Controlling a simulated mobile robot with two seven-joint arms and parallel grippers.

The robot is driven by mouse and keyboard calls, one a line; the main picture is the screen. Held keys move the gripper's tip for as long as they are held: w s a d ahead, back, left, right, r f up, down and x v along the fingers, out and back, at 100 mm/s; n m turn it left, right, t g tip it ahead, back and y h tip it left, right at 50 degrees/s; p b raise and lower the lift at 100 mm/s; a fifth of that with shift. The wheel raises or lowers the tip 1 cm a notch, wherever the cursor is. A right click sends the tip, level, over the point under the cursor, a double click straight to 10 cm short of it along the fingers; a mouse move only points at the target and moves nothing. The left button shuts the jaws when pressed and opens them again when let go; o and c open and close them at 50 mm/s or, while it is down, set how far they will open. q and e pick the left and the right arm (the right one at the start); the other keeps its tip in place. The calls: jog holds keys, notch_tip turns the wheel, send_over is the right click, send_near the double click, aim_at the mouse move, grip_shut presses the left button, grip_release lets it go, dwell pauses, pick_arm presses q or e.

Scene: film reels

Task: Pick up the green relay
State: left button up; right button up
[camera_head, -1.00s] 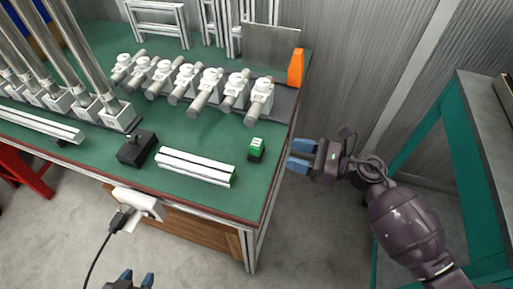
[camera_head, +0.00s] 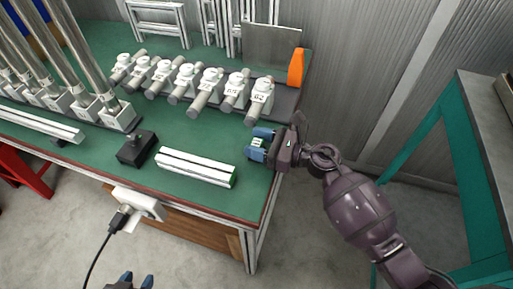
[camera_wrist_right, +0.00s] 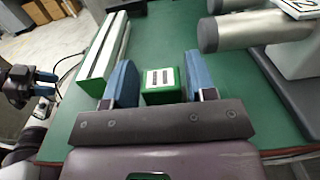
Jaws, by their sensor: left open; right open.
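The green relay (camera_wrist_right: 162,86) is a small green block with a white top, standing on the green table top. In the right wrist view it sits between the two blue fingers of my right gripper (camera_wrist_right: 161,82), which are open with a gap on each side of it. In the head view my right gripper (camera_head: 262,144) is over the table's right edge and hides most of the relay. My left gripper (camera_head: 134,281) is open and empty at the bottom edge of the head view, below the table's front; it also shows at the left of the right wrist view (camera_wrist_right: 45,76).
A white and green rail (camera_head: 196,166) lies left of the relay, with a black box (camera_head: 136,148) further left. A row of white fittings with grey cylinders (camera_head: 208,88) stands behind. An orange block (camera_head: 296,67) is at the back right. A white socket with a cable (camera_head: 140,203) hangs at the front.

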jog(key=shift+a, duration=0.1)
jog(key=shift+c, duration=0.3)
jog(key=c, duration=0.6)
jog(key=shift+c, duration=0.2)
jog(key=shift+r, duration=0.15)
